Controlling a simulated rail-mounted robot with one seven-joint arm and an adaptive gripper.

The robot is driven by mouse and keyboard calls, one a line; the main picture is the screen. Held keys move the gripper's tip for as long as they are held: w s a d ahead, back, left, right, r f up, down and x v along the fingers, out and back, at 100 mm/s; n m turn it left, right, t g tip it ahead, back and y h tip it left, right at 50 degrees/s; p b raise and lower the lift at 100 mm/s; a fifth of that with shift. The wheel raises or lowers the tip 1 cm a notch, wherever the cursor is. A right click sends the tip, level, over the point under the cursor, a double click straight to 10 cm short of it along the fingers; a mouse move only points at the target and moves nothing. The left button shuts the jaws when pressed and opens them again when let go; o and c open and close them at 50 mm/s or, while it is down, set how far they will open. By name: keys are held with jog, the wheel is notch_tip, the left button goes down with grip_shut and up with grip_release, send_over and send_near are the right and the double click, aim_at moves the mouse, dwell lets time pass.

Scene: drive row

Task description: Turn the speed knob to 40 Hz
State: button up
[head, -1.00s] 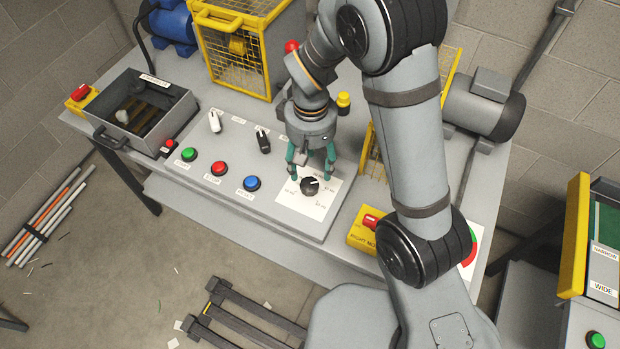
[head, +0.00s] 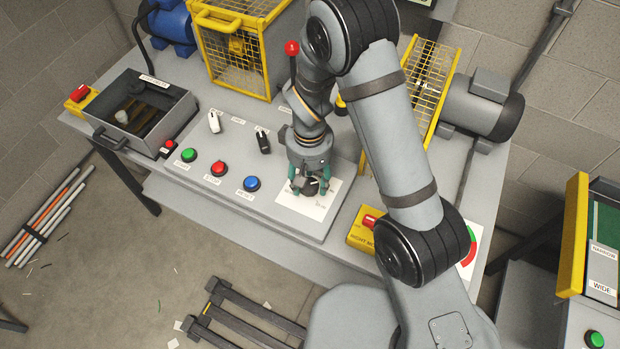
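The speed knob (head: 311,188) is a small black dial on a white scale plate (head: 292,205) at the right end of the grey control panel. The plate carries small printed marks, partly covered and too small to read. My gripper (head: 310,187) points down right over the knob, its two green fingers on either side of it. Whether the fingers touch the knob or stand just apart from it cannot be told. The knob's pointer is mostly hidden by the gripper.
Green (head: 189,155), red (head: 218,168) and blue (head: 252,184) buttons line the panel's front. A white switch (head: 214,122) and a black switch (head: 263,142) stand behind them. A yellow box with a red switch (head: 368,220) sits to the right. Yellow cages (head: 239,45) stand behind.

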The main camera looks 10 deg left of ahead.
aim_at(310, 185)
jog(key=c, duration=0.9)
jog(key=shift+f+m+b, duration=0.25)
jog(key=shift+m+b, duration=0.25)
jog(key=shift+b, duration=0.25)
jog(key=shift+m+b, duration=0.3)
jog(key=shift+b, duration=0.15)
jog(key=shift+s+r+m, duration=0.1)
jog(key=shift+r+m, duration=0.15)
jog(key=shift+m, duration=0.15)
jog(key=o, duration=1.2)
jog(key=shift+r, duration=0.1)
notch_tip(310, 185, up, 12)
jog(key=shift+f, duration=0.1)
